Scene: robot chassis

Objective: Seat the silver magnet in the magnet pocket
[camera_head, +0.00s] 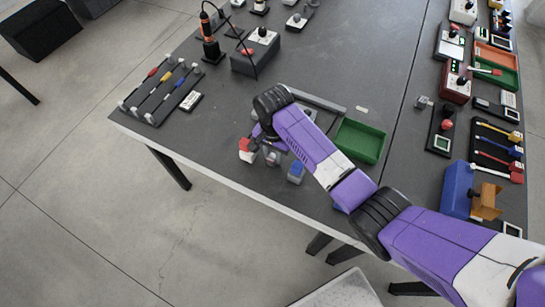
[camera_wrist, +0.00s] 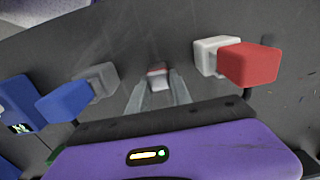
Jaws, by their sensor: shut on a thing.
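In the wrist view, my gripper (camera_wrist: 158,92) has its two grey fingers closed on a small silver piece (camera_wrist: 159,84), seemingly the silver magnet. A reddish strip shows just beyond it; I cannot tell whether it is part of the piece or behind it. In the head view, my gripper (camera_head: 268,143) is low over the table's near side, and its fingertips are mostly hidden by the arm. The magnet pocket cannot be made out in either view.
A red-and-white block (camera_wrist: 248,63) stands right of my fingers, and a blue-and-grey block (camera_wrist: 64,101) stands left. In the head view, a green tray (camera_head: 358,141) lies right of my arm. A rack of coloured rods (camera_head: 161,91) is at the left.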

